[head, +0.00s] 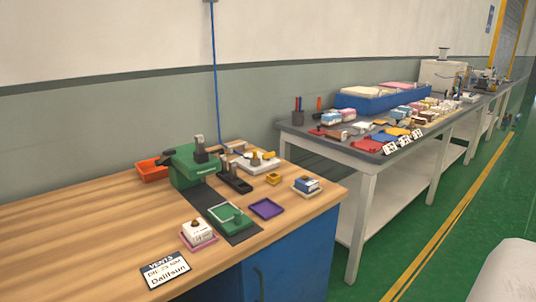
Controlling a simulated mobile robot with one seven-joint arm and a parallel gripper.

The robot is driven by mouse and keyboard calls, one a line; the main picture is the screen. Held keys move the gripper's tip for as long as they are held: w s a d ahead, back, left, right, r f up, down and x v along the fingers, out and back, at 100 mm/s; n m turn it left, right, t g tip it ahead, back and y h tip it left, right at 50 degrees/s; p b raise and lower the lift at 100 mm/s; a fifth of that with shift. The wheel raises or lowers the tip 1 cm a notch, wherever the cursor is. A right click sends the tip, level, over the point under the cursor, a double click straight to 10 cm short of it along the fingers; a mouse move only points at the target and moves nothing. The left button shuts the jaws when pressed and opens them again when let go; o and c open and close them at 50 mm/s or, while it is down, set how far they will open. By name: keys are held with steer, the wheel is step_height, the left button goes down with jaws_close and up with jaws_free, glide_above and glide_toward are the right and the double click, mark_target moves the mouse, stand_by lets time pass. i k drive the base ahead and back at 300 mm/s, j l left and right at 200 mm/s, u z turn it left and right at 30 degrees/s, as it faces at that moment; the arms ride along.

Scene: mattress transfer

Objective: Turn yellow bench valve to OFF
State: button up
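A white fixture (258,163) with small yellow parts stands towards the back of the wooden bench in the head view. A yellow lever-like piece (269,155) shows on its upper right and looks like the bench valve's handle. It is too small to read any ON or OFF mark or to tell the handle's setting. A blue line (216,80) runs down the wall to the bench near this fixture. My gripper is not in view.
A green press-like device (194,167), an orange tray (152,170), a purple tray (267,208), a small yellow block (273,179) and a sign (165,270) are on the wooden bench (80,232). A cluttered grey table (350,143) stands to the right. Green floor (415,220) is open in front of it.

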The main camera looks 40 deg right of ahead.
mark_target(270, 154)
steer(key=l+z, duration=0.2)
steer(key=z, duration=0.2)
steer(key=i+l+z, duration=0.1)
steer(key=z, duration=0.35)
steer(key=i+l+z, duration=0.1)
steer(key=z, duration=0.3)
steer(key=i+l+z, duration=0.2)
steer(key=i, duration=0.4)
steer(key=i+l+z, duration=0.15)
steer(key=i, duration=0.4)
steer(key=i+j, duration=0.25)
steer(key=i, duration=0.2)
